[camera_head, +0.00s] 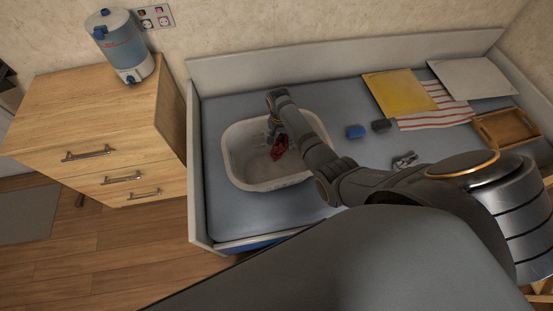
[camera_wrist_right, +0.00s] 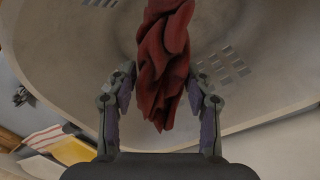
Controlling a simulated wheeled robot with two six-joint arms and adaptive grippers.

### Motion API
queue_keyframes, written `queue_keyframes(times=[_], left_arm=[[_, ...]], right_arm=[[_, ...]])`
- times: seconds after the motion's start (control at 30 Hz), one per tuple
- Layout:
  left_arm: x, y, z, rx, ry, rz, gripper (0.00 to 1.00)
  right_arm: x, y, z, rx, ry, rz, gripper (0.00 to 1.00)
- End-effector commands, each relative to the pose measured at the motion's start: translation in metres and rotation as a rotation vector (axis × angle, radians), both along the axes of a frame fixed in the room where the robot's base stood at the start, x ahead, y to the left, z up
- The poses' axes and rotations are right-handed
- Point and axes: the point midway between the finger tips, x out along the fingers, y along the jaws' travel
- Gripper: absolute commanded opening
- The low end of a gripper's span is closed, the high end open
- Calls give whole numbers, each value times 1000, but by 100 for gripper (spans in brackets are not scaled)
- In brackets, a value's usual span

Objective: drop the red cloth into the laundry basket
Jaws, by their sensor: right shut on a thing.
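The red cloth (camera_head: 279,147) is a crumpled bundle inside the outline of the white laundry basket (camera_head: 240,172) in the head view. My right gripper (camera_head: 272,132) is over the basket and is shut on the cloth, which hangs from it. In the right wrist view the cloth (camera_wrist_right: 163,60) is bunched between the two fingers of the right gripper (camera_wrist_right: 162,88), with the basket's pale inner wall and slotted holes (camera_wrist_right: 265,100) behind it. I cannot tell whether the cloth touches the basket floor. My left gripper is out of view.
The basket stands on a blue-grey bed (camera_head: 225,210) with raised white edges. To its right are a blue block (camera_head: 355,131), a dark block (camera_head: 381,125), a yellow folder (camera_head: 400,92), a striped cloth (camera_head: 440,115) and a wooden tray (camera_head: 505,129). A wooden dresser (camera_head: 95,130) stands left.

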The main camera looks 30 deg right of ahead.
Motion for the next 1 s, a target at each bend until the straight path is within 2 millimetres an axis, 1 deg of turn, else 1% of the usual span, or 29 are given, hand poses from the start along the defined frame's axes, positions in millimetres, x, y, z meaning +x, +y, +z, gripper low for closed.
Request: queue_keyframes(times=[0.03, 0.23, 0.27, 0.43, 0.67, 0.77, 0.87, 0.97, 1.0], left_arm=[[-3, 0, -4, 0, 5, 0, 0], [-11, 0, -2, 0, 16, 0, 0], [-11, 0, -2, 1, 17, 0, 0], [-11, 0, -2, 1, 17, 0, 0], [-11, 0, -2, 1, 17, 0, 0], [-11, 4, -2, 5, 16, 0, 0], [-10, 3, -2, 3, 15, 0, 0], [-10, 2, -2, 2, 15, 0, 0], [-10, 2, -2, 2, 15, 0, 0]], right_arm=[[0, 0, -3, -1, -1, 0, 40], [0, 0, -1, 0, 0, 0, 40], [0, 0, -1, 0, 0, 0, 53], [0, 0, -1, 0, 0, 0, 76], [0, 0, -1, 0, 0, 0, 77], [0, 0, 0, 0, 0, 0, 77], [2, 0, 10, 0, -3, 0, 77], [3, 1, 30, 0, -6, 0, 77], [4, 2, 40, 0, -6, 0, 77]])
